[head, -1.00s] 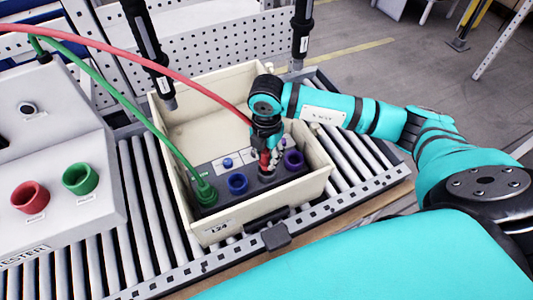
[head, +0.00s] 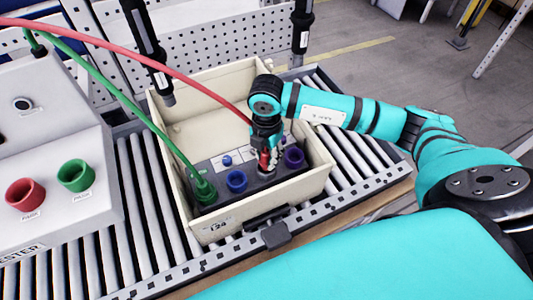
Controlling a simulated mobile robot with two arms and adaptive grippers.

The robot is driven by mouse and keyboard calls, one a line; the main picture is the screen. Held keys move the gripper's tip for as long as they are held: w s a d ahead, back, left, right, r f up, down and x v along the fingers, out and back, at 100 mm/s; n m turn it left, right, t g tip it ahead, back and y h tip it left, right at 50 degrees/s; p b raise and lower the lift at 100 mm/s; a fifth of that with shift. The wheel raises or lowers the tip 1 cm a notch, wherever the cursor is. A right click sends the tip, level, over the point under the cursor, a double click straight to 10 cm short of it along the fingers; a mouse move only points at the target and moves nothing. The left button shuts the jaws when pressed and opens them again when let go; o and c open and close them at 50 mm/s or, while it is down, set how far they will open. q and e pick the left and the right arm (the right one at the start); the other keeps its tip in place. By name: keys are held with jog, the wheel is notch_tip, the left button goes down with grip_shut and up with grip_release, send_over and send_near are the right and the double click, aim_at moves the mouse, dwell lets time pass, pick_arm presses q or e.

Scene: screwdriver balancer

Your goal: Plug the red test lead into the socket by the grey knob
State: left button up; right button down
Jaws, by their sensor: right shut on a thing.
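My right gripper (head: 266,157) points down into the cream bin and is shut on the red test lead's plug (head: 264,161). The red lead (head: 165,64) arcs from the upper left to the gripper. The plug is at the dark panel (head: 216,172) in the bin, over or in a pale-rimmed spot; I cannot tell how deep it sits. A purple socket (head: 294,156) lies to its right and a blue socket (head: 237,181) to its left. I cannot make out the grey knob; the gripper covers part of the panel. My left gripper is not in view.
The cream bin (head: 318,181) stands on a roller conveyor (head: 141,215). A green lead's plug (head: 203,187) sits at the panel's left end. A tester box with a red cup (head: 25,194) and a green cup (head: 76,175) stands left. Dark tools (head: 147,45) hang above.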

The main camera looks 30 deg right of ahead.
aim_at(267, 151)
jog(key=shift+f+b, duration=1.1)
jog(key=shift+f, duration=0.3)
jog(key=c, duration=0.9)
grip_release()
notch_tip(267, 151, up, 12)
jog(key=shift+r, duration=0.1)
